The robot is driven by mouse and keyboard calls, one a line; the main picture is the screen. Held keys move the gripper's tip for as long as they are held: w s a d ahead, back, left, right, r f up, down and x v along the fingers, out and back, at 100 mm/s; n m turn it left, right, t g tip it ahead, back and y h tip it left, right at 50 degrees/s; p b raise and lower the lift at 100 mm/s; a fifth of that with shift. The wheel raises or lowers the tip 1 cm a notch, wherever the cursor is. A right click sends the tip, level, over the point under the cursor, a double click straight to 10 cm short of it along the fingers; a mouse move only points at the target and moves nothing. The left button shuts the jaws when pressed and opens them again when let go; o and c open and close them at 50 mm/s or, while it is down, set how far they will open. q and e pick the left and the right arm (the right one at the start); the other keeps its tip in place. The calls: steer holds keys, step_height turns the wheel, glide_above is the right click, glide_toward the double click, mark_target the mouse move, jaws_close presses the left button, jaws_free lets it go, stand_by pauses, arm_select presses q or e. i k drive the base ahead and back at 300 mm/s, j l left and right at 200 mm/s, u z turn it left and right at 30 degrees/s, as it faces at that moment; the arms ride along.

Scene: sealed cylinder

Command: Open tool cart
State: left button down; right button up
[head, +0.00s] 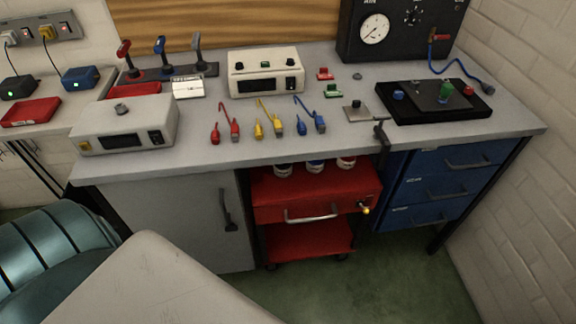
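The red tool cart (282,191) stands under the workbench, between a grey cabinet and blue drawers. Its drawer front has a silver horizontal handle (312,217) and looks shut. A small yellow-tipped part (365,209) sticks out at the right end of the drawer front. Several jars with white labels (314,167) stand on the cart's top, partly hidden by the bench edge. A lower red shelf (310,241) shows below the drawer, with dark casters under it. Neither of my grippers is in view.
The grey workbench (230,160) carries instruments, coloured leads and a black panel. A grey cabinet (185,215) with a dark handle is left of the cart, blue drawers (440,186) right. A large teal ribbed cylinder (60,255) lies lower left. Green floor (400,285) is clear.

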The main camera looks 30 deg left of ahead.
mark_target(300, 215)
steer(key=u, duration=0.8)
